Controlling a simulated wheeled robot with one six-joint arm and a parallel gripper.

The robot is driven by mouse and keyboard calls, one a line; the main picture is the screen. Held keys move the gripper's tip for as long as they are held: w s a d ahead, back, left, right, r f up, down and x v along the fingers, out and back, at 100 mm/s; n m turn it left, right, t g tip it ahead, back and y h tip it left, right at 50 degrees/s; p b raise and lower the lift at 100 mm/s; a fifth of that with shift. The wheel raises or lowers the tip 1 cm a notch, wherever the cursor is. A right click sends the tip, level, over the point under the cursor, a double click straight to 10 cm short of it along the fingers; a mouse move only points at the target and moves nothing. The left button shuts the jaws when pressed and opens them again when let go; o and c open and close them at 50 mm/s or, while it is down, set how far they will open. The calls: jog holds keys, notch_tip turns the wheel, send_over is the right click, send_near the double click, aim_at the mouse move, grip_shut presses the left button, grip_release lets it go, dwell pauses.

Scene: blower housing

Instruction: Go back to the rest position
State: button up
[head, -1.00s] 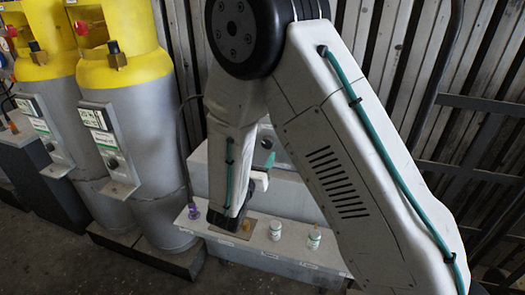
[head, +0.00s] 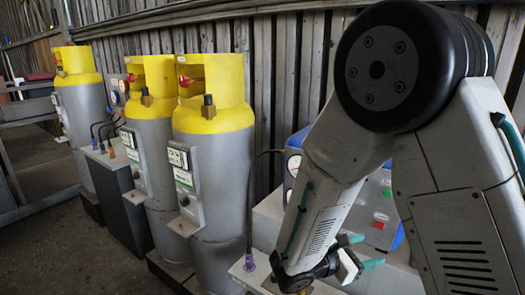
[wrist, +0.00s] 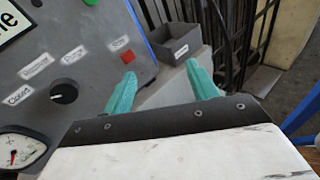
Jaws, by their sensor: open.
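My gripper (head: 361,251) is at the lower right of the head view, in front of a grey control box (head: 372,212). Its two teal fingers stand apart with nothing between them. In the wrist view my gripper (wrist: 161,72) is also open and empty. The control box (wrist: 75,60) fills the upper left there, with a black knob, a red button and a round gauge. I cannot tell whether the fingers touch anything; they look clear of the box.
Tall grey cylinders with yellow tops (head: 214,150) stand left of my arm. A purple-based fitting (head: 249,263) sits on the pale bench beside my arm. A small grey open bin (wrist: 176,44) stands beyond the fingers in the wrist view. Floor is open at the left.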

jog(key=s+d+r+m+g+y, duration=0.2)
jog(key=s+r+m+g+y, duration=0.15)
jog(key=s+m, duration=0.3)
jog(key=s+d+r+m+g+y, duration=0.1)
jog(key=s+r+m+g+y, duration=0.15)
jog(key=s+m+g, duration=0.45)
jog(key=s+a+r+m+t+y, duration=0.3)
jog(key=s+r+m+t+y, duration=0.3)
jog(key=s+r+y, duration=0.3)
jog(key=shift+s+r+m, duration=0.25)
jog(key=shift+m, duration=0.2)
